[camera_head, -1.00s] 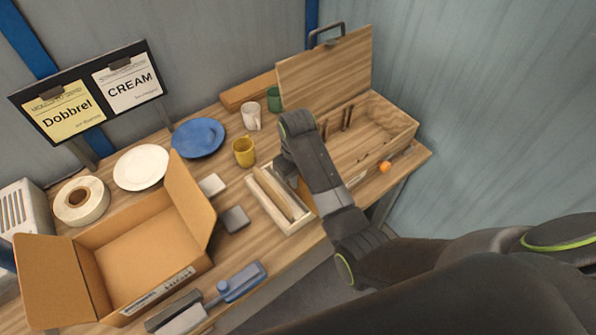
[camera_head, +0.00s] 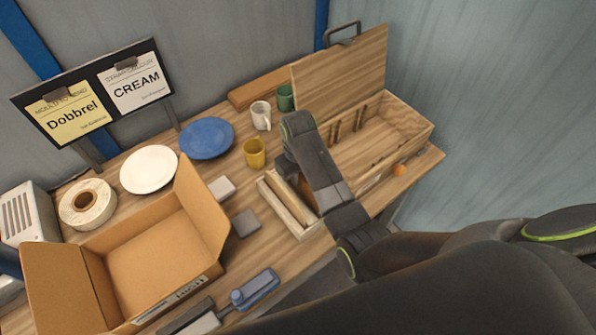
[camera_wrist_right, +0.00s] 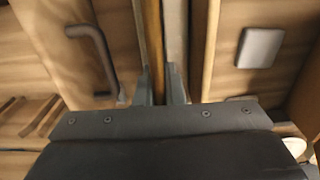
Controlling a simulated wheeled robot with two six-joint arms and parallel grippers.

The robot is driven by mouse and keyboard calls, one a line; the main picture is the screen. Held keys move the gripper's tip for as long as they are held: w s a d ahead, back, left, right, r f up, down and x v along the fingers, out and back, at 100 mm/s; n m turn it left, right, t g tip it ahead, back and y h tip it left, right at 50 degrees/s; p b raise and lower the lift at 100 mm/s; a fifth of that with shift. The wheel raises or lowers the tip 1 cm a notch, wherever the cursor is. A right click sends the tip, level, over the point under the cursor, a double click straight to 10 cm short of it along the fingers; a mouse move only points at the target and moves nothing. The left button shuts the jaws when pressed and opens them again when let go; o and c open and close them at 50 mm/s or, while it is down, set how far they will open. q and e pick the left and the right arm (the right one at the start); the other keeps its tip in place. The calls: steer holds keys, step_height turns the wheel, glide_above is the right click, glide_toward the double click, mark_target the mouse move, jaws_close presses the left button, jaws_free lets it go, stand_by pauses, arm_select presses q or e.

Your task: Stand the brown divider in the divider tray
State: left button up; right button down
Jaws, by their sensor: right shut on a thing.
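The divider tray (camera_head: 270,205) is a pale wooden tray at the table's front, with a tan slat showing inside. My right gripper hangs over its right part, and my arm hides its fingertips in the head view. In the right wrist view the right gripper (camera_wrist_right: 160,85) is shut on the brown divider (camera_wrist_right: 153,35), a narrow strip running upward between the fingers. A brown piece beside the arm in the head view (camera_head: 309,194) looks like it. Whether the divider touches the tray's floor cannot be told. My left gripper is not in view.
A wooden box (camera_head: 415,128) with its lid raised stands to the right, an orange ball (camera_head: 399,170) before it. A yellow mug (camera_head: 255,153) stands behind the tray. A grey block (camera_head: 245,223) and an open cardboard box (camera_head: 150,255) lie to the left.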

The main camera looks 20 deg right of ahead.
steer(key=shift+s+f, duration=0.1)
steer(key=shift+f, duration=0.45)
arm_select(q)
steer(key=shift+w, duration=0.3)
arm_select(e)
steer(key=shift+f, duration=1)
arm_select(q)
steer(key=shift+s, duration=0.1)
arm_select(e)
steer(key=c, duration=1.5)
jaws_free()
steer(key=shift+o, duration=0.2)
